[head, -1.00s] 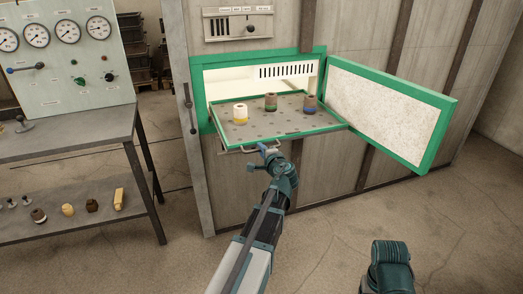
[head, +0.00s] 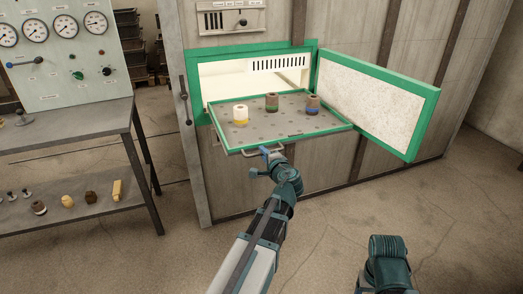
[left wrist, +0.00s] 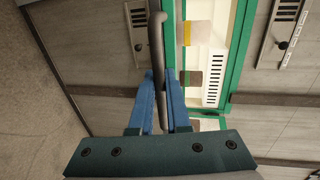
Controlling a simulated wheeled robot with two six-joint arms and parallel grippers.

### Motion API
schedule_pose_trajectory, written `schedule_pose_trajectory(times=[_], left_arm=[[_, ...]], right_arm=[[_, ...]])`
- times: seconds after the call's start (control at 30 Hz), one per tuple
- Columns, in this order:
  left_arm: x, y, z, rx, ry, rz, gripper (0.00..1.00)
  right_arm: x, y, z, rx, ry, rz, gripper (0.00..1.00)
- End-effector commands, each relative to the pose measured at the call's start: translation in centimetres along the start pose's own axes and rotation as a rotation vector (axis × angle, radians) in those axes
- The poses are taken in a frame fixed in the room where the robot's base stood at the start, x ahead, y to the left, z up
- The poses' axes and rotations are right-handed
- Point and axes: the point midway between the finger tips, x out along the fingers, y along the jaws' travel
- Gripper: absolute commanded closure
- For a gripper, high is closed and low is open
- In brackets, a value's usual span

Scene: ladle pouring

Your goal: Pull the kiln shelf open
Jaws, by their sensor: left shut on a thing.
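The kiln shelf (head: 280,122) is a grey perforated tray with a green rim, standing out of the kiln's green-framed opening (head: 193,80). Three small cylinders stand upright on it: a white and yellow one (head: 240,115), a brown and green one (head: 272,102), and a brown and blue one (head: 313,103). My left gripper (head: 268,156) is shut on the shelf's front handle (head: 247,152). In the left wrist view the blue fingers (left wrist: 162,100) close around the grey bar handle (left wrist: 156,45). My right gripper is out of view; only part of that arm shows.
The kiln door (head: 377,104) stands open to the right of the shelf. A control bench (head: 75,125) with gauges and a lower rack of small pieces stands at left. The floor (head: 340,225) in front of the kiln is clear.

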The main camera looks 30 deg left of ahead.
Motion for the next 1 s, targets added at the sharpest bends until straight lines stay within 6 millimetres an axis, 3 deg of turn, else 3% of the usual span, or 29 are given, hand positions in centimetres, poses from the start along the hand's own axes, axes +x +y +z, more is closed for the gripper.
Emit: schedule_pose_trajectory(times=[0.17,0.2,0.37,0.77,1.0], left_arm=[[0.2,-0.1,-0.1,0.001,0.0,-0.002,1.0],[0.2,-0.1,-0.1,0.001,0.0,-0.001,0.83],[0.2,-0.1,-0.1,0.002,0.0,-0.002,0.56],[0.0,-0.2,0.1,0.002,0.0,-0.002,0.56],[-1.4,-0.5,1.0,0.002,0.001,-0.002,0.56]], right_arm=[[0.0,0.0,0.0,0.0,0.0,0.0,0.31],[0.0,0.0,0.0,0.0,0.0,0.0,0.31],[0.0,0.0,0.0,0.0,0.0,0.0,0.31],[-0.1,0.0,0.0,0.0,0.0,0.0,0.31],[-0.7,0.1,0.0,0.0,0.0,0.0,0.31]])
